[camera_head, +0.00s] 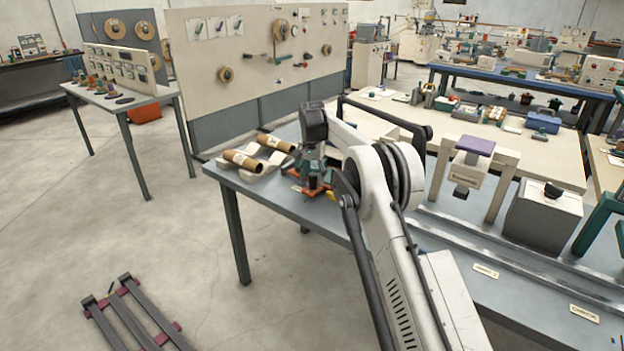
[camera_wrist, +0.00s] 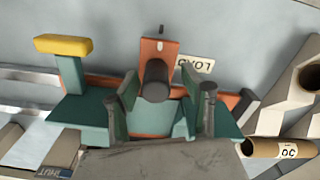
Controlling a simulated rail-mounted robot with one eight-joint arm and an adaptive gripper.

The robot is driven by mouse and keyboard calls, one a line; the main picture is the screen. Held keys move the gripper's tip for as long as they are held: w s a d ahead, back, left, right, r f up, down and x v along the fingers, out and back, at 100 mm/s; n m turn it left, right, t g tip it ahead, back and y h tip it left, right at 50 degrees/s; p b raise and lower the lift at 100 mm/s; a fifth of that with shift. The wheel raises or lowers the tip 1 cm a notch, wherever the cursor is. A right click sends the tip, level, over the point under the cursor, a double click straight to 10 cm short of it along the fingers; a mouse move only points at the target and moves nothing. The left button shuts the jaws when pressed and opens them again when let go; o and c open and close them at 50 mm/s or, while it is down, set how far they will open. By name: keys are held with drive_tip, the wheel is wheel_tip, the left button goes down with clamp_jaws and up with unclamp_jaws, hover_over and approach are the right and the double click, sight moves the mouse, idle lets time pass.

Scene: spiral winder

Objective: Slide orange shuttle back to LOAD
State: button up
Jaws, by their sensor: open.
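The orange shuttle (camera_wrist: 158,50) is partly hidden by my gripper in the wrist view; orange parts show behind and to both sides of it. A dark round knob (camera_wrist: 156,80) stands up from its middle. In the head view the shuttle (camera_head: 316,191) shows as small orange patches near the table's end. My gripper (camera_wrist: 157,98) is open, its teal fingers on either side of the knob in this view; whether they touch it is unclear. It also shows in the head view (camera_head: 314,172). The LOAD label (camera_wrist: 197,66) lies beside the shuttle, upside down in the wrist view.
A yellow-topped teal handle (camera_wrist: 63,46) stands at left, near metal rails (camera_wrist: 28,76). Brown tubes (camera_head: 243,160) rest in a pale cradle beside my gripper. A grey box (camera_head: 541,215) and a white stand (camera_head: 470,166) are farther right on the table.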

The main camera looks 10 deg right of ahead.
drive_tip(key=shift+r, duration=0.1)
wheel_tip(320, 180, up, 12)
idle(0.5)
drive_tip(key=s+d+r+n+t, duration=0.2)
drive_tip(key=s+d+r, duration=0.1)
drive_tip(key=s+r, duration=0.95)
drive_tip(key=s+d+r+t, duration=0.1)
drive_tip(key=s+r, duration=0.2)
drive_tip(key=s, duration=0.4)
drive_tip(key=s+d+r+t, duration=0.1)
drive_tip(key=s+r, duration=0.2)
drive_tip(key=s, duration=0.3)
drive_tip(key=s+f+n+t, duration=0.1)
drive_tip(key=s+f, duration=0.4)
drive_tip(key=s, duration=0.5)
drive_tip(key=s+d+f+n+t, duration=0.1)
drive_tip(key=s+f, duration=0.4)
drive_tip(key=s, duration=0.6)
drive_tip(key=s+d+f+n+t, duration=0.1)
drive_tip(key=s+f, duration=0.3)
drive_tip(key=s, duration=0.7)
drive_tip(key=shift+d+f, duration=0.25)
drive_tip(key=shift+f, duration=0.15)
